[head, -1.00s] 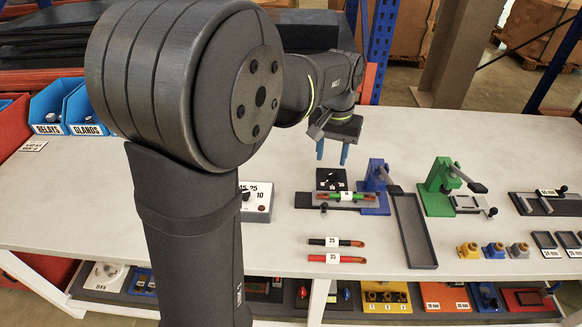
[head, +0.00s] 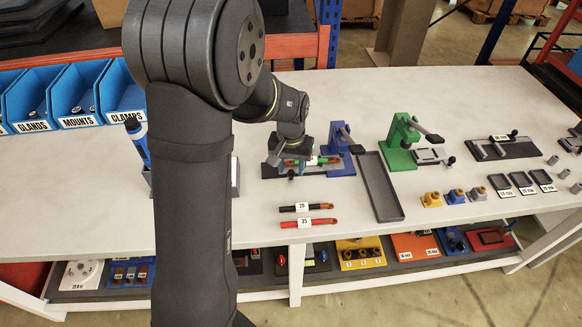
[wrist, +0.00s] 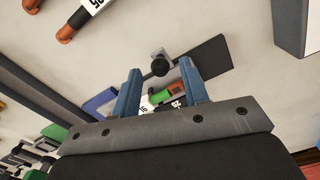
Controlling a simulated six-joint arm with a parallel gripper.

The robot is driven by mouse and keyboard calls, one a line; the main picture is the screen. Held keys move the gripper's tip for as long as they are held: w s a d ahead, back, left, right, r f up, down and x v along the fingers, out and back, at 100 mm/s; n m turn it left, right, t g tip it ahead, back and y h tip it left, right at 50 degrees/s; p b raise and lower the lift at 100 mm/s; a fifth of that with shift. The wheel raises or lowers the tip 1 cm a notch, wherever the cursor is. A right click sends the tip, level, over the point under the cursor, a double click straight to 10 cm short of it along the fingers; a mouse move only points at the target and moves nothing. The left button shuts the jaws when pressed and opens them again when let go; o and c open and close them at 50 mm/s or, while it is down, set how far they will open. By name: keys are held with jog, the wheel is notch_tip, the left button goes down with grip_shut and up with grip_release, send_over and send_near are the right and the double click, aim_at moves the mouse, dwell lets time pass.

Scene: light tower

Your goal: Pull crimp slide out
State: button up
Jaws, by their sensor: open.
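The blue crimp press (head: 338,140) stands on the bench with its grey slide (head: 318,169) on a dark base to its left. Cable pieces with red, green and white parts (head: 308,161) lie on the slide. A black knob (head: 291,174) sticks up at the slide's front edge. My gripper (wrist: 160,88) is open just above the slide. In the wrist view the black knob (wrist: 160,67) shows just beyond the fingertips, roughly midway between them, and labelled cables (wrist: 168,98) show between the fingers. The head view mostly hides the fingers; contact cannot be told.
A dark empty tray (head: 379,187) lies right of the press, then a green press (head: 402,140). Two labelled cables, black (head: 301,207) and red (head: 308,223), lie in front. Blue bins (head: 75,95) stand at the left. The bench between them and the slide is partly hidden by my arm.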

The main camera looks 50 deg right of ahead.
jog(key=shift+f, duration=0.4)
grip_shut()
jog(key=shift+w+a, duration=1.95)
grip_release()
jog(key=shift+r, duration=0.1)
